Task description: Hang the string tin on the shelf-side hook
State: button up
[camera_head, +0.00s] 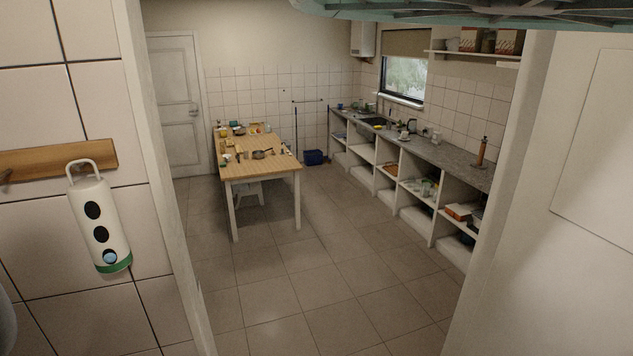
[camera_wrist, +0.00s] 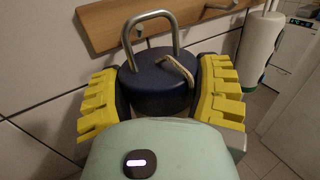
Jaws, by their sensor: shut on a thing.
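My gripper (camera_wrist: 160,95), with yellow ribbed fingers, is shut on a dark blue round tin (camera_wrist: 150,88) in the wrist view. A pale string (camera_wrist: 178,66) comes out of the tin's lid. The tin has a grey metal loop handle (camera_wrist: 151,14) standing up in front of a wooden rail (camera_wrist: 103,22). A metal hook (camera_wrist: 140,31) shows through the loop; I cannot tell whether the loop is on it. Another hook (camera_wrist: 220,6) is farther right on the rail. In the head view the rail (camera_head: 40,160) has a hook (camera_head: 6,177) at the left. Tin and gripper are not visible there.
A white container with dark holes and a green base (camera_head: 100,224) hangs from the rail's right end, right of my gripper (camera_wrist: 262,50). Beyond the wall edge are a wooden table (camera_head: 245,168), a shelved counter (camera_head: 435,155) and clear tiled floor (camera_head: 300,265).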

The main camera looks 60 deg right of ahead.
jog(key=shift+w+d+f+b, duration=0.1)
jog(key=shift+w+d+b, duration=0.55)
jog(key=shift+b, duration=0.25)
jog(key=shift+w+d+f+b, duration=0.1)
jog(key=shift+w+d+b, duration=0.3)
jog(key=shift+w+b, duration=0.4)
jog(key=shift+w+d+f, duration=0.3)
jog(key=shift+w+f, duration=0.05)
jog(key=o, duration=1.3)
